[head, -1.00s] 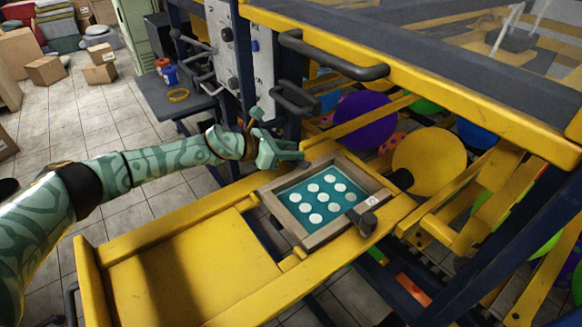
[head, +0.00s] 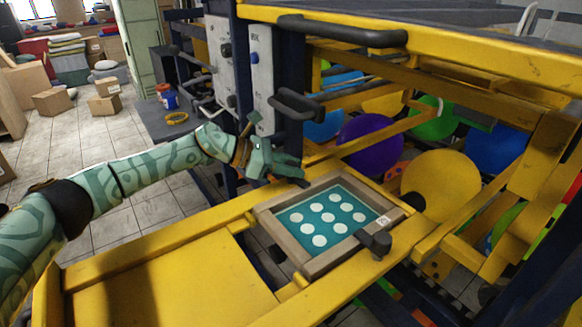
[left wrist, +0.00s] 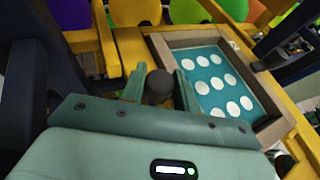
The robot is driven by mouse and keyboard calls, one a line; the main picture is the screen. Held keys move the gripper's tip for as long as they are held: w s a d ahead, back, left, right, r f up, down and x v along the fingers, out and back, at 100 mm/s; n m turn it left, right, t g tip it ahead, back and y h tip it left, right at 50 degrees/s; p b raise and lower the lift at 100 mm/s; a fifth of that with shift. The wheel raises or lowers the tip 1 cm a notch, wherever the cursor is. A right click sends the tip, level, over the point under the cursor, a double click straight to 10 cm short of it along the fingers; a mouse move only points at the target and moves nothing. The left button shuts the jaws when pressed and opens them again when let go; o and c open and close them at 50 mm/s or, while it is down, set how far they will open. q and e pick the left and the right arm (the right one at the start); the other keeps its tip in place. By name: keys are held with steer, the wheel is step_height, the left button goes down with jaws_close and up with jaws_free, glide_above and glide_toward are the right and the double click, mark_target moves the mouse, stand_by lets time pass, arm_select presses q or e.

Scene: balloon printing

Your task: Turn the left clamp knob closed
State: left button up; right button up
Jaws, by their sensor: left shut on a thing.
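My left gripper (head: 284,172) is at the far left side of the wooden-framed screen. In the left wrist view its two green fingers (left wrist: 160,86) stand on either side of a round black clamp knob (left wrist: 159,88) and are shut on it. In the head view the fingers mostly hide this knob. The screen frame (head: 290,250) holds a teal panel with white dots and lies on the yellow machine. Another black clamp (head: 376,243) sits on its near edge. My right gripper is in neither view.
A yellow rail (head: 150,240) runs left of the frame. Black handles (head: 300,104) and a grey control box (head: 260,75) stand just behind the gripper. Coloured balloons, among them a purple one (head: 370,141), lie behind the frame inside the machine.

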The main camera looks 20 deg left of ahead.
arm_select(q)
steer(key=o, duration=1)
steer(key=shift+c, duration=0.2)
steer(key=v, duration=1.6)
steer(key=shift+a+b, duration=0.15)
steer(key=shift+b, duration=0.3)
steer(key=shift+s, duration=0.1)
